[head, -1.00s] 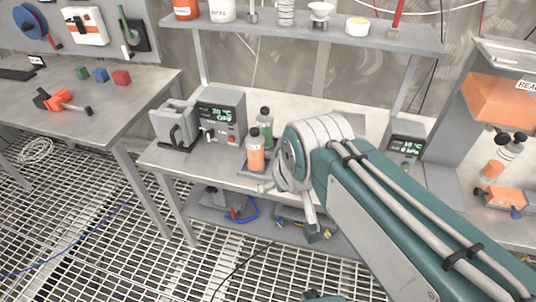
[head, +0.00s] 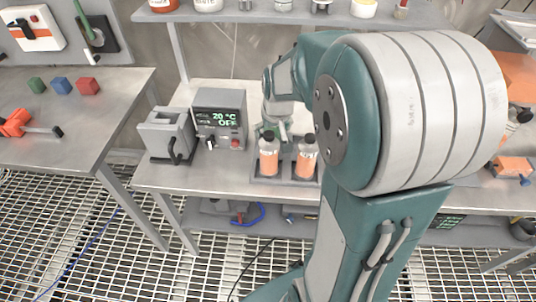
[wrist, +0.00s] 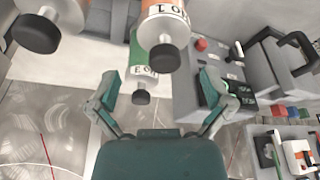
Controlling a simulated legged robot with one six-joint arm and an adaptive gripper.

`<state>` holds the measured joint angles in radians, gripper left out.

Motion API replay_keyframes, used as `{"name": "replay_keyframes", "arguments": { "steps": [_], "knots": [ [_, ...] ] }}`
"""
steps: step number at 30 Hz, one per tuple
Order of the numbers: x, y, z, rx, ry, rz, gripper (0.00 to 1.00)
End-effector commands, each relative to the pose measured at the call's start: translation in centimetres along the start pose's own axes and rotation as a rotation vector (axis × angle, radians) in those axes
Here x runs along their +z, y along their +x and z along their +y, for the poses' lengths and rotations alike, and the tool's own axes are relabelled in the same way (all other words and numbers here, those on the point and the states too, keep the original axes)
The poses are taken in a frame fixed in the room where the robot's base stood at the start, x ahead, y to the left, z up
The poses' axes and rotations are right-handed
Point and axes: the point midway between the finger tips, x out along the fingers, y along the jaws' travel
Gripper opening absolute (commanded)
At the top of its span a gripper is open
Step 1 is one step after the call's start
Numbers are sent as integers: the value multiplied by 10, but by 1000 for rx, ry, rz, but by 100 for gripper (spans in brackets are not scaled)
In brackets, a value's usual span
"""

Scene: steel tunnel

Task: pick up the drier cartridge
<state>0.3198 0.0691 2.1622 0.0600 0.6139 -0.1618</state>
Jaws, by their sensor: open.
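Two orange cartridges with black caps stand upright in a grey tray on the bench, a left one (head: 269,160) and a right one (head: 305,160). The wrist view shows, inverted, an orange cartridge (wrist: 161,28), another at the upper left (wrist: 52,18), and a green cartridge (wrist: 138,52) behind. No readable label tells which is the drier cartridge. My gripper (wrist: 160,103) is open and empty, its fingers spread either side of the green cartridge's black cap in the wrist view. In the head view, my gripper (head: 273,132) is just behind the left orange cartridge; my arm hides the tray's right side.
A grey control box (head: 219,118) reading 20 °C and OFF stands left of the tray, with a grey clamp-like unit (head: 167,135) beside it. A shelf (head: 250,17) runs above the bench. The left table holds small coloured blocks (head: 61,84).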

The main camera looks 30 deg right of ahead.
Motion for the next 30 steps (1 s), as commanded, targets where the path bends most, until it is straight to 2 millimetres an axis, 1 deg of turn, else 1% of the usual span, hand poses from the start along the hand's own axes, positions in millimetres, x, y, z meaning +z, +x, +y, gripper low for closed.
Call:
{"name": "replay_keyframes", "arguments": {
  "steps": [1, 5, 12, 15, 18, 23, 26, 27, 28, 29, 30],
  "knots": [
    [0, 6, 0, 0, -1, -2, 100],
    [1, 15, -1, 0, -1, -2, 100],
    [2, 50, -4, -1, -1, -3, 100],
    [2, 60, -3, -1, 0, -1, 100],
    [2, 63, -3, -1, 0, 0, 100],
    [1, 63, -3, 0, 0, 1, 100],
    [1, 62, -3, 0, 0, 1, 60],
    [1, 62, -3, 0, 0, 1, 42],
    [1, 62, -3, 0, 0, 1, 29],
    [1, 62, -3, 0, 0, 0, 23],
    [2, 62, -3, 0, 0, 0, 23]
  ]
}}
